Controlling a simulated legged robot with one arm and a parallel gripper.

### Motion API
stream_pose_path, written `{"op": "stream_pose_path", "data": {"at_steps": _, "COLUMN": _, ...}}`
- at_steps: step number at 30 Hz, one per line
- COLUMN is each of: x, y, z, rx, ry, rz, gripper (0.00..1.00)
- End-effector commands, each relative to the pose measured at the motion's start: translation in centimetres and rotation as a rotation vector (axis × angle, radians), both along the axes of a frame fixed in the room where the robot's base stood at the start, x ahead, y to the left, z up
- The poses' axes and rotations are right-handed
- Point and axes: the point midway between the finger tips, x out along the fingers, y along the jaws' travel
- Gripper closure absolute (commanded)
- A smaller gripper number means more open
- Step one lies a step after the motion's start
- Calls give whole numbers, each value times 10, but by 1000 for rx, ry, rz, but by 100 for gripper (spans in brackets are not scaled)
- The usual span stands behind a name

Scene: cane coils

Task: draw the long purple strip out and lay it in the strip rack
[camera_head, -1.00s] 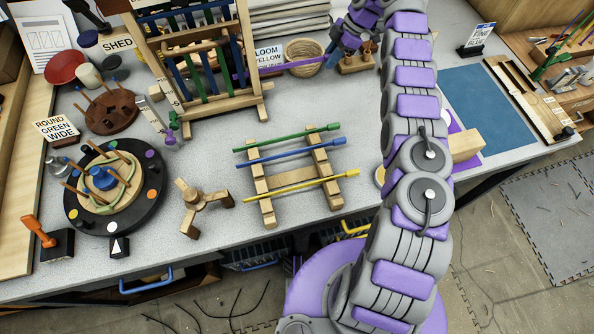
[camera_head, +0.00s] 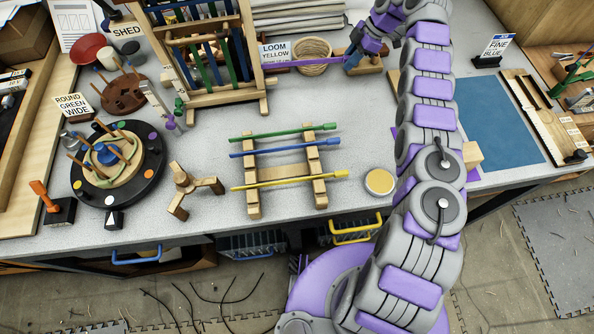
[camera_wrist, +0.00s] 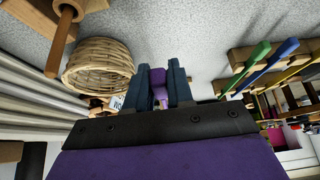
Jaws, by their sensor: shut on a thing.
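The long purple strip (camera_head: 300,62) runs sideways from the right post of the wooden loom (camera_head: 257,70), passing in front of the basket. Its left end is at or behind the post; I cannot tell how much is still inside. My gripper (camera_head: 352,61) is shut on the strip's right end, above the back of the table. In the wrist view the purple end (camera_wrist: 158,77) sits between the two dark blue fingers (camera_wrist: 160,88). The strip rack (camera_head: 285,171) stands at mid-table, holding a green, a blue and a yellow strip crosswise, with gaps between them.
A wicker basket (camera_head: 313,50) and a loom sign (camera_head: 276,53) stand behind the strip. A wooden block (camera_head: 368,64) lies near my gripper. A round yellow-topped dish (camera_head: 379,181) is right of the rack, and a wooden stand (camera_head: 192,189) is left of it. Table between loom and rack is clear.

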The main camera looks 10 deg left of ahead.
Motion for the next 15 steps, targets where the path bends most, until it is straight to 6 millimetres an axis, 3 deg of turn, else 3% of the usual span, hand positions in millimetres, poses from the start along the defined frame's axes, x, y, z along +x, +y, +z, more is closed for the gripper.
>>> {"op": "stream_pose_path", "data": {"at_steps": 6, "x": -1, "y": 16, "z": 1, "rx": -12, "ry": 0, "rz": 6, "gripper": 100}}
{"op": "stream_pose_path", "data": {"at_steps": 15, "x": -1, "y": 14, "z": 1, "rx": -11, "ry": 0, "rz": 6, "gripper": 100}}
